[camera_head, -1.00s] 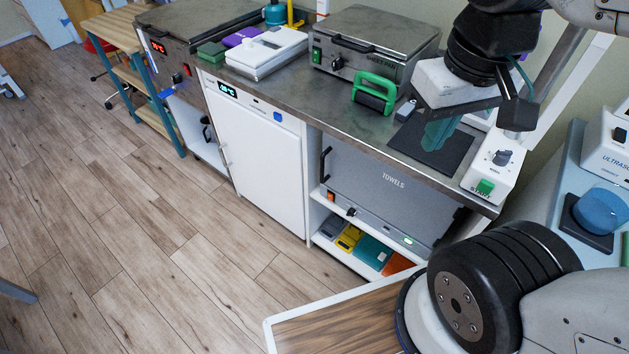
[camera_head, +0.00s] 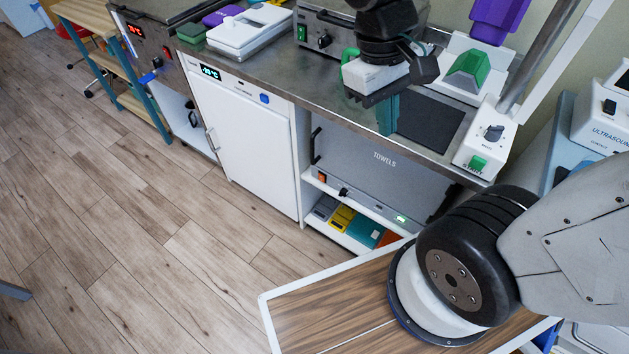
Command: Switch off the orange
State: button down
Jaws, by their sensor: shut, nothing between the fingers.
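A small orange rocker switch (camera_head: 322,178) sits at the left of the front of the grey towel cabinet (camera_head: 375,176), below the counter. Its rocker position is too small to tell. A dark knob and a green-lit display lie to its right on the same front. My gripper (camera_head: 388,118) points down with its teal fingers shut and empty. It appears near the counter's front edge, left of the dark mat, above and to the right of the orange switch in the picture. The gap between the fingers and the counter cannot be told.
The cabinet's black handle (camera_head: 316,146) stands out above the switch. A white fridge unit (camera_head: 245,145) is to the left. A wood-topped table (camera_head: 330,312) is in front at the lower right. Colored packs (camera_head: 341,217) lie on the shelf below. The floor at left is clear.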

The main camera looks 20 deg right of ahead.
jog(key=w+a+f+n+t+h, duration=0.2)
jog(key=w+f+n, duration=0.4)
jog(key=f, duration=0.9)
jog(key=w+a+f+n+t+h, duration=0.2)
jog(key=w+a+f+n, duration=0.3)
jog(key=f, duration=1)
jog(key=w+a+f+n+t+h, duration=0.3)
jog(key=w+f+n, duration=0.6)
jog(key=f, duration=0.6)
jog(key=shift+a+f+n+t, duration=0.4)
jog(key=shift+a+n+t, duration=0.15)
jog(key=shift+n, duration=0.55)
send_near(321, 179)
jog(key=f+x, duration=0.1)
jog(key=x, duration=0.3)
jog(key=shift+w+d+r, duration=0.1)
jog(key=shift+w+d, duration=0.3)
jog(key=shift+d, duration=0.15)
